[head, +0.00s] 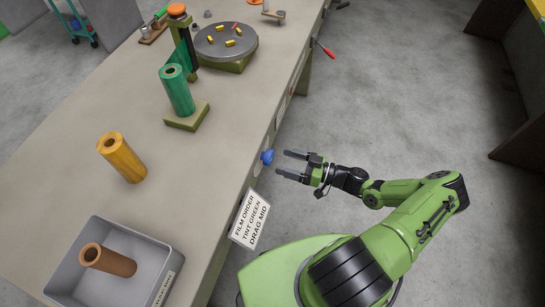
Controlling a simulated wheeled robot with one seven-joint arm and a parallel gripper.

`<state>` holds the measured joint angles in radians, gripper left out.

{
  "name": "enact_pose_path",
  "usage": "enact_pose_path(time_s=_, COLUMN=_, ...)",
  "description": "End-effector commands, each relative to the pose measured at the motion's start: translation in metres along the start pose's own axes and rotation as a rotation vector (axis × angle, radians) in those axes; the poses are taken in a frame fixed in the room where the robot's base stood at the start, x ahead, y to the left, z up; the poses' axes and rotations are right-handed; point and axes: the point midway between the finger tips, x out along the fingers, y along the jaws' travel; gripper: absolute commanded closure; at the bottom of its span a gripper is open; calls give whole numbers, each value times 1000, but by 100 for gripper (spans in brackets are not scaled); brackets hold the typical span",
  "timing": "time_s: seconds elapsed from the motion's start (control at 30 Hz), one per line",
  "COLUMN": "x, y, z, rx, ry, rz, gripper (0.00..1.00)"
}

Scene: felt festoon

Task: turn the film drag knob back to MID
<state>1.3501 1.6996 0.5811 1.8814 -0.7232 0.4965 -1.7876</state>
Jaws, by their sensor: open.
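The film drag knob appears to be the blue knob (267,156) on the front edge of the bench. Its pointer and scale marks are too small to read. My gripper (281,165) is open and empty, just right of the knob, with its two fingers pointing left toward it. A small gap seems to lie between the fingertips and the knob. A white card (250,219) on the bench front below the knob reads "FILM ORDER TINT GREEN DRAG MID".
The bench (80,130) carries a green roll (177,90) on a stand, a yellow roll (121,158), and a grey bin (60,268) holding a brown roll (108,261). A round turntable (222,48) holds several yellow pieces. A red-handled lever (324,48) juts from the bench edge. Floor to the right is clear.

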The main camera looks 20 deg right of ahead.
Motion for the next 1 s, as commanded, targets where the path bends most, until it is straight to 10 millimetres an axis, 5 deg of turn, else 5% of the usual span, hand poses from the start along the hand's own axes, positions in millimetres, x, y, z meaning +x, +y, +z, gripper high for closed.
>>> enact_pose_path(time_s=0.2, x=42, y=0, z=1, rx=0, ry=0, rz=-2, gripper=23)
enact_pose_path(time_s=0.57, x=52, y=0, z=0, rx=0, ry=-1, rz=0, gripper=23)
enact_pose_path(time_s=0.9, x=52, y=0, z=0, rx=0, ry=-1, rz=0, gripper=75)
enact_pose_path(time_s=1.0, x=52, y=0, z=0, rx=0, ry=0, rz=0, gripper=79)
